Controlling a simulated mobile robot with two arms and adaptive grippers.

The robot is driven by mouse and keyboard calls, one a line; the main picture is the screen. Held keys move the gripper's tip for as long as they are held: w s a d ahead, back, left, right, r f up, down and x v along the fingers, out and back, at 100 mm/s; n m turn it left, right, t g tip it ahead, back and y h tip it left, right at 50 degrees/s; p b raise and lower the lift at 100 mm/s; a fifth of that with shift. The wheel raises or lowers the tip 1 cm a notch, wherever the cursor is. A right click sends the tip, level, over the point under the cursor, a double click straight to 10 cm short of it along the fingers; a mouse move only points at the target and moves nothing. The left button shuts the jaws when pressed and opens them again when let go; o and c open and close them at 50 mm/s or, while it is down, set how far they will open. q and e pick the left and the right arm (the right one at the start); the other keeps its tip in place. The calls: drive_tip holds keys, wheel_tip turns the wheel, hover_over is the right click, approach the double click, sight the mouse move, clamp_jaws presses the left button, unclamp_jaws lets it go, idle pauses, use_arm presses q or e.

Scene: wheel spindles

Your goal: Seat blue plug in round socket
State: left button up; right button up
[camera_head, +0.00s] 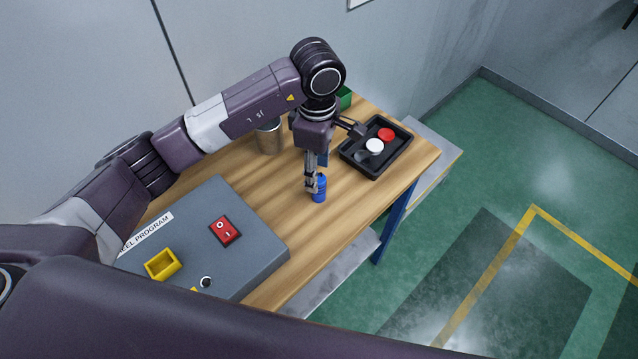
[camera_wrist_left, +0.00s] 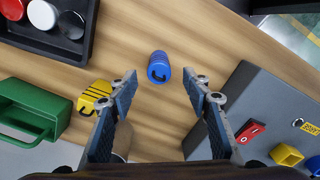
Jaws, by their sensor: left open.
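The blue plug (camera_head: 319,193) stands on the wooden table, right below my left gripper (camera_head: 315,180). In the left wrist view the blue plug (camera_wrist_left: 159,67) lies just beyond the gap between the fingertips (camera_wrist_left: 161,82). The fingers are spread, with nothing held between them. My right gripper is not in view.
A red switch (camera_head: 226,231) and yellow square socket (camera_head: 162,264) are on the panel. A black tray (camera_head: 375,170) holds red, white and black round pieces.

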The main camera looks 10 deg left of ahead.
sight(319, 178)
use_arm(q)
drive_tip(key=shift+s+f, duration=0.15)
drive_tip(key=shift+f, duration=0.2)
wheel_tip(319, 178, down, 4)
drive_tip(key=p, duration=0.3)
drive_tip(key=shift+d+f, duration=0.1)
drive_tip(key=shift+f, duration=0.05)
drive_tip(key=shift+w+f, duration=0.2)
drive_tip(key=shift+f, duration=0.2)
drive_tip(key=shift+c, duration=0.5)
clamp_jaws()
drive_tip(key=shift+r, duration=0.1)
